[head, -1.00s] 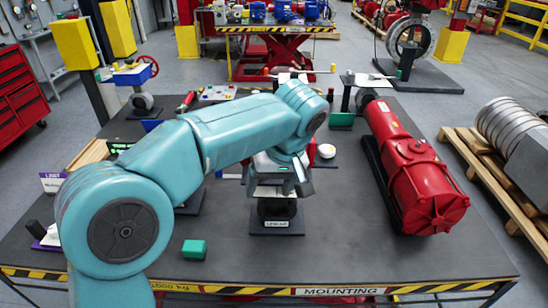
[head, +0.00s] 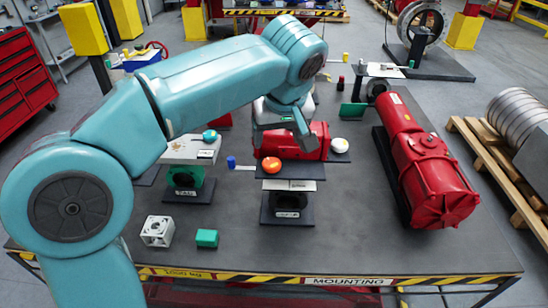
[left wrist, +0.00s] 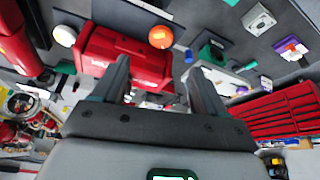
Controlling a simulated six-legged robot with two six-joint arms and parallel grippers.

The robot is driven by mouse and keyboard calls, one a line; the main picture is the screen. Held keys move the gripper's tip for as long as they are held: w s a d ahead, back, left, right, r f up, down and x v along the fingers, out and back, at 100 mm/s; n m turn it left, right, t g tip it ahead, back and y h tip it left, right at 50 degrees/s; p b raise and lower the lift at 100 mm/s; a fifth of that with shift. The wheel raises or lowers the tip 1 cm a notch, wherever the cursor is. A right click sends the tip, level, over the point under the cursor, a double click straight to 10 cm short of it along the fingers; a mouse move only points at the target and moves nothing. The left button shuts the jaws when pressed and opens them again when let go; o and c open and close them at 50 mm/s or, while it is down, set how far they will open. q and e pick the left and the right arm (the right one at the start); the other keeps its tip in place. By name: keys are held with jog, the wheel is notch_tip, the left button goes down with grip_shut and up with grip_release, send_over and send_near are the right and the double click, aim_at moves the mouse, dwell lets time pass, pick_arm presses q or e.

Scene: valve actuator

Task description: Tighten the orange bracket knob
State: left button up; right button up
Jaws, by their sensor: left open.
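The round orange knob (head: 271,165) sits on a dark plate (head: 290,171) on the bracket stand (head: 287,205), near the middle of the table. It also shows in the left wrist view (left wrist: 160,37), top centre. My right gripper is in neither view.
A large red actuator (head: 425,170) lies at the right. A green stand with a pale plate (head: 190,150), a white block (head: 158,231) and a green block (head: 207,238) are left of the bracket. The table is clear between the bracket and its front edge.

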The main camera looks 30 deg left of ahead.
aim_at(272, 163)
pick_arm(q)
jog(key=p+x, duration=0.1)
jog(key=x, duration=1)
jog(key=shift+f, duration=0.1)
jog(key=shift+a+f, duration=0.2)
jog(key=shift+d+r, duration=0.1)
jog(key=shift+d, duration=0.05)
jog(key=c, duration=1.1)
